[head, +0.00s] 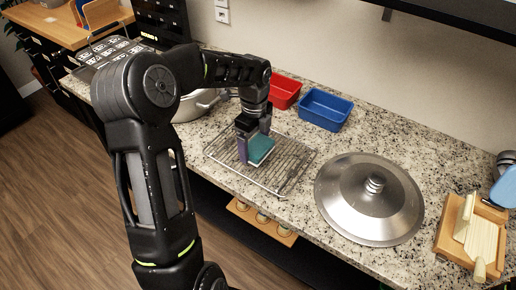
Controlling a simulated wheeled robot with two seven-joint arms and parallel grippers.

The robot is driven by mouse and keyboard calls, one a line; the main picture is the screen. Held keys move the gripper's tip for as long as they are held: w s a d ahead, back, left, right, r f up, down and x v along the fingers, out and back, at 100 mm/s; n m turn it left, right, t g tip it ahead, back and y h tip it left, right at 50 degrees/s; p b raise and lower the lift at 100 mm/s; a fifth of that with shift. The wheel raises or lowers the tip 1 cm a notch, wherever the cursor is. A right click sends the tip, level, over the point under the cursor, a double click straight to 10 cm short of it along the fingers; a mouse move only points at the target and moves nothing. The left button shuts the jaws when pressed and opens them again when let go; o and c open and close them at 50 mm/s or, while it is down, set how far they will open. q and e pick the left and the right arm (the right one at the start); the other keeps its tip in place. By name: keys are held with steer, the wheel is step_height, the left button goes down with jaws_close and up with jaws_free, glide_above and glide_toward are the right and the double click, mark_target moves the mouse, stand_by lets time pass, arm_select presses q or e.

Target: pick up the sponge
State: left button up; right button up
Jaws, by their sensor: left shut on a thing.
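The sponge (261,149) is a small block with a teal top and a paler lower layer. It is at the wire rack (290,172) on the granite counter. My left gripper (252,148) points down and is shut on the sponge. The fingers cover part of the sponge's left side. Whether the sponge touches the rack or is just above it I cannot tell. My right gripper is not in the head view.
A large metal lid (345,200) lies right of the rack. Red (284,92) and blue (326,109) bins stand behind it. A pot (190,107) is partly hidden by my arm. A wooden board (452,237) with pale items is far right.

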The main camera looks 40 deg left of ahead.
mark_target(254, 143)
arm_select(q)
step_height(254, 143, up, 10)
steer(key=shift+b, duration=0.5)
stand_by(0.6)
steer(key=o, duration=0.8)
steer(key=c, duration=0.7)
steer(key=w+d+f+n, duration=0.2)
steer(key=d+n, duration=0.7)
steer(key=w+d+f+n, duration=0.2)
steer(key=d+n, duration=0.6)
steer(key=d, duration=0.1)
steer(key=shift+d+n, duration=0.25)
steer(key=shift+n, duration=0.15)
